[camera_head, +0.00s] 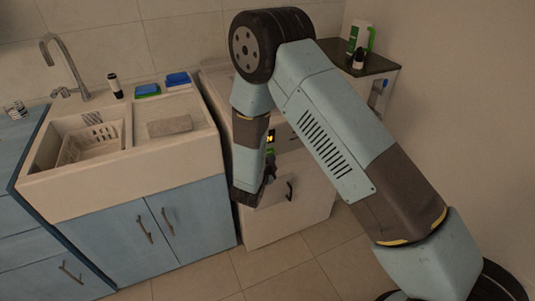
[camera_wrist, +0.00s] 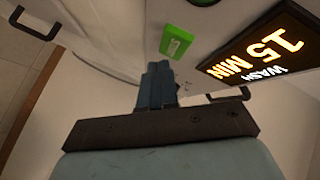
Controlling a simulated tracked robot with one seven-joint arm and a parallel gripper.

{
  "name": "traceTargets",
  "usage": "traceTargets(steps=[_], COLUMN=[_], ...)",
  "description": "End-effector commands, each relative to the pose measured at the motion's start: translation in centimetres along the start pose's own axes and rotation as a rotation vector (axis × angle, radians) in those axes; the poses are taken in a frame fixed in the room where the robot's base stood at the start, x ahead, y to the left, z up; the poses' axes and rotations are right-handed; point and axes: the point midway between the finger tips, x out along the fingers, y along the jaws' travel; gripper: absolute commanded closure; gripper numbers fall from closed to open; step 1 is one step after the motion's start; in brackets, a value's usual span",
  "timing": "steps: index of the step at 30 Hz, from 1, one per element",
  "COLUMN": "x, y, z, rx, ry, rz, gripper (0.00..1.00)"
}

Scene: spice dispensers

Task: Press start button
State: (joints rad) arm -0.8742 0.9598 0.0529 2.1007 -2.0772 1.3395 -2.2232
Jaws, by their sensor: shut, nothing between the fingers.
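The white appliance (camera_head: 292,208) stands right of the sink unit. In the wrist view its front carries a green button (camera_wrist: 176,42) and, right of it, a dark display (camera_wrist: 258,48) with lit text "15 MIN" and "WASH". I take the green button as the start button. In the head view the display (camera_head: 270,137) shows small beside my arm. My gripper (camera_wrist: 158,68) is shut and empty. Its fingertips are just below the green button in the wrist picture; I cannot tell whether they touch it. In the head view my gripper (camera_head: 269,172) is partly hidden by my wrist.
A dark handle (camera_wrist: 33,24) is at left in the wrist view. The sink (camera_head: 75,180) with a basket stands left, over blue cabinets (camera_head: 115,243). A dark-topped side table (camera_head: 340,50) with bottles stands at the back right. Tiled floor in front is clear.

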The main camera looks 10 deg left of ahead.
Motion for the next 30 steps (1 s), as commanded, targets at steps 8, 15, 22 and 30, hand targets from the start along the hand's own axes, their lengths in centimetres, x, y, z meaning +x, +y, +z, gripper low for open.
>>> traceTargets(steps=[8,15,22,30], x=[0.43,0.49,0.54,0.71], y=[-0.50,-0.53,-0.55,-0.67], z=[0.33,0.35,0.37,0.50], rx=[0.000,0.000,0.000,0.000], ry=[0.000,0.000,0.000,0.000], rz=[-0.001,0.000,0.000,0.000], gripper=[1.00,1.00,1.00,1.00])
